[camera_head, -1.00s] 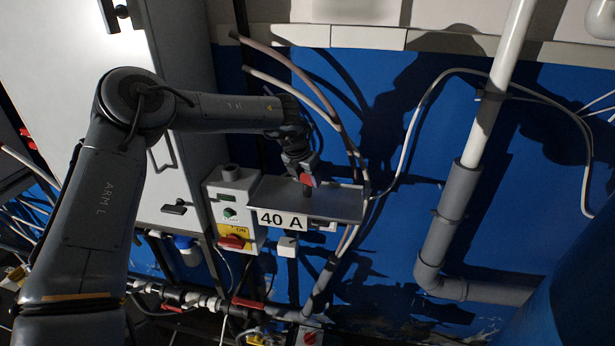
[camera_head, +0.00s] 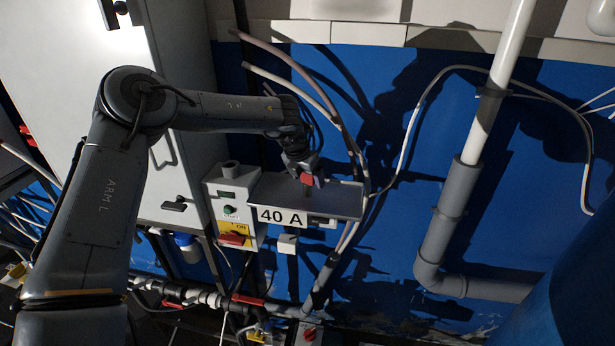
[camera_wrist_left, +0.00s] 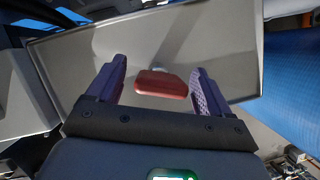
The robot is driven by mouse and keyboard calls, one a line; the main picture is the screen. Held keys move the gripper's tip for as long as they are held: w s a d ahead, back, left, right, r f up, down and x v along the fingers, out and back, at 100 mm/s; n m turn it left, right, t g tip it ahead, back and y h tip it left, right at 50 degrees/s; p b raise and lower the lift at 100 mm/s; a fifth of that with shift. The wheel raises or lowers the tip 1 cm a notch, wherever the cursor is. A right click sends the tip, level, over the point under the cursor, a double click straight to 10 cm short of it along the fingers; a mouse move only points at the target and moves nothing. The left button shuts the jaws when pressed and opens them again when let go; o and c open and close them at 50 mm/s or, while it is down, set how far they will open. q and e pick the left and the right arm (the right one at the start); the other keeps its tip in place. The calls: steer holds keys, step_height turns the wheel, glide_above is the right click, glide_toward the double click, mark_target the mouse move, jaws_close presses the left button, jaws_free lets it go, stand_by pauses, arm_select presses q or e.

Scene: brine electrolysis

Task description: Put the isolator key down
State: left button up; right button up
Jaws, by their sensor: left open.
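The isolator key, with a red handle, shows in the left wrist view (camera_wrist_left: 162,84) on or just above a grey shelf (camera_wrist_left: 225,45), between my open fingers. A gap shows on each side of the handle. In the head view the red of the key (camera_head: 307,179) shows small under my left gripper (camera_head: 305,177), over the grey shelf (camera_head: 340,200) with the "40 A" label. The key's lower part and its contact with the shelf cannot be made out clearly. My right gripper is not in view.
A grey control box (camera_head: 230,205) with a green button and a red-and-yellow switch stands left of the shelf. Cables (camera_head: 345,130) run behind the shelf. A large grey cabinet (camera_head: 170,50) is at left, and a grey pipe (camera_head: 450,215) at right.

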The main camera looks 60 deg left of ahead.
arm_select(q)
steer(key=shift+r, duration=0.25)
steer(key=b+v, duration=0.2)
steer(key=v, duration=0.9)
steer(key=shift+r, duration=0.35)
steer(key=shift+s+d, duration=0.1)
steer(key=shift+s, duration=0.05)
